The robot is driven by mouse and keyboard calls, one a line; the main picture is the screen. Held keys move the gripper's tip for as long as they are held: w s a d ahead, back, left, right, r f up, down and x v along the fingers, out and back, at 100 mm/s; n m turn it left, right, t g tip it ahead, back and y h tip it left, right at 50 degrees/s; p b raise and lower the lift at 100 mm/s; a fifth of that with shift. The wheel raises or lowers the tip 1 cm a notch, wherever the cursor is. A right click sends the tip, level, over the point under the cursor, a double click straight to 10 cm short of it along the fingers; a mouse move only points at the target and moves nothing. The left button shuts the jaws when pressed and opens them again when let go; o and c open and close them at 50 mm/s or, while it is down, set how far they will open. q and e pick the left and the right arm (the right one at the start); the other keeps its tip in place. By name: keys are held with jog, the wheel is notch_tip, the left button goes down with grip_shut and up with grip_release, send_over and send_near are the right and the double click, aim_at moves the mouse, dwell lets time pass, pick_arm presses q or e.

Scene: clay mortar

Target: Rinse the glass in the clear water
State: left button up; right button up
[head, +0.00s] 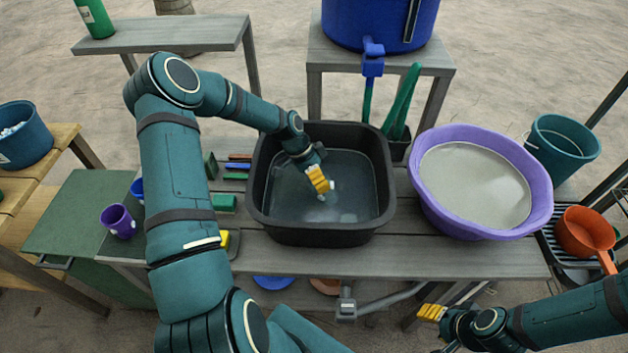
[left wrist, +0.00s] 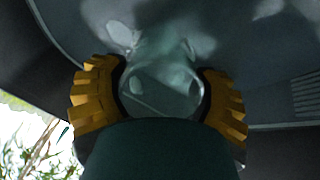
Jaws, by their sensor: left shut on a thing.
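My left gripper (head: 320,183) reaches down into the black basin (head: 320,239), which holds clear-looking water (head: 352,190). Its yellow fingers are shut on the glass, a small transparent thing. In the left wrist view the glass (left wrist: 165,82) sits between the two yellow fingers of the left gripper (left wrist: 160,95), with its round end towards the camera. In the head view the glass is barely visible beneath the fingers. How deep it is in the water I cannot tell. My right gripper (head: 432,312) hangs low at the lower right, apart from the basin; its opening is unclear.
A purple tub (head: 428,205) of cloudy grey water stands right of the basin. A blue tank (head: 345,30) with a tap is behind it. An orange saucepan (head: 585,232) and teal bucket (head: 563,150) are at right.

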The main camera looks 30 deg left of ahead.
pick_arm(q)
jog(key=shift+w+d, duration=0.15)
jog(key=shift+d, duration=0.05)
jog(key=shift+s+a, duration=0.35)
jog(key=shift+a, duration=0.25)
jog(key=shift+s+a, duration=0.35)
jog(key=shift+a, duration=0.2)
jog(key=shift+w+d, duration=0.35)
jog(key=shift+d, duration=0.25)
jog(key=shift+w+d, duration=0.3)
jog(key=shift+d, duration=0.25)
jog(key=shift+s+a, duration=0.35)
jog(key=shift+a, duration=0.25)
jog(key=shift+s+a, duration=0.3)
jog(key=shift+a, duration=0.25)
jog(key=shift+w+d, duration=0.35)
jog(key=shift+d, duration=0.25)
